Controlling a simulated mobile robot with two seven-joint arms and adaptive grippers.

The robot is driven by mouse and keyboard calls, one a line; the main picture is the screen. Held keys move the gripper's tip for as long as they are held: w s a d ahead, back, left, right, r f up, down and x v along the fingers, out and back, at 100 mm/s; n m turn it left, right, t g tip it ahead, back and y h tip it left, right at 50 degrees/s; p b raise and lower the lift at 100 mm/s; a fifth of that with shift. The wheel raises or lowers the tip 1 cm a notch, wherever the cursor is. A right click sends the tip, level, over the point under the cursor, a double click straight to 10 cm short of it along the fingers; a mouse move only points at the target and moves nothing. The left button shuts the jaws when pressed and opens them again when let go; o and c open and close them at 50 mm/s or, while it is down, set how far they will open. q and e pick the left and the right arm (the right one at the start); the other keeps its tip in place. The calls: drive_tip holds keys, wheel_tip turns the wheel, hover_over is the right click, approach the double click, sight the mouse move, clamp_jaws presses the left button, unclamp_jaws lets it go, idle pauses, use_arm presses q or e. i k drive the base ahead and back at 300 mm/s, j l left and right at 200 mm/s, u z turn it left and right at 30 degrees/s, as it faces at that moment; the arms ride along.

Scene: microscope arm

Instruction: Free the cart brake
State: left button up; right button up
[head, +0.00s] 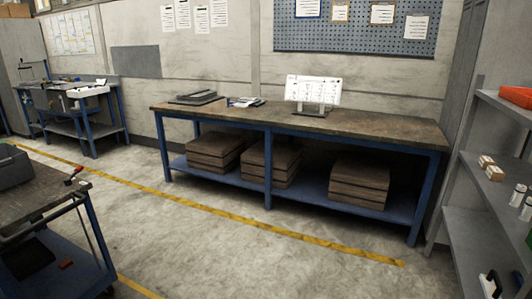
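A cart with a worn brown top and blue legs (92,218) stands at the lower left, cut off by the picture edge. A small tool or lever with a red end (73,178) is at the far edge of its top; I cannot tell whether it is the brake. A grey case (12,168) stands on the top. The blue lower shelf (66,283) holds dark items and a small orange piece (66,264). The wheels are mostly out of view. Neither of my grippers is in view.
A long workbench (330,124) with stacked wooden boxes below stands against the back wall. A grey shelf unit (497,146) is at the right. Another blue bench (95,103) is at the back left. The concrete floor (230,255) between is clear, with yellow lines.

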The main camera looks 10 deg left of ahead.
sight(68, 182)
drive_tip(key=i+u, duration=0.3)
drive_tip(key=u, duration=0.2)
drive_tip(key=i+u, duration=0.3)
drive_tip(key=u, duration=0.15)
drive_tip(key=i+l+u, duration=0.25)
drive_tip(key=u, duration=0.25)
drive_tip(key=i+l+u, duration=0.3)
drive_tip(key=u, duration=0.2)
drive_tip(key=i+l+u, duration=0.1)
drive_tip(key=i+j+z, duration=0.35)
drive_tip(key=i+z, duration=0.15)
drive_tip(key=i, duration=0.15)
drive_tip(key=i+j+z, duration=0.5)
drive_tip(key=i+j, duration=0.05)
drive_tip(key=j, duration=0.05)
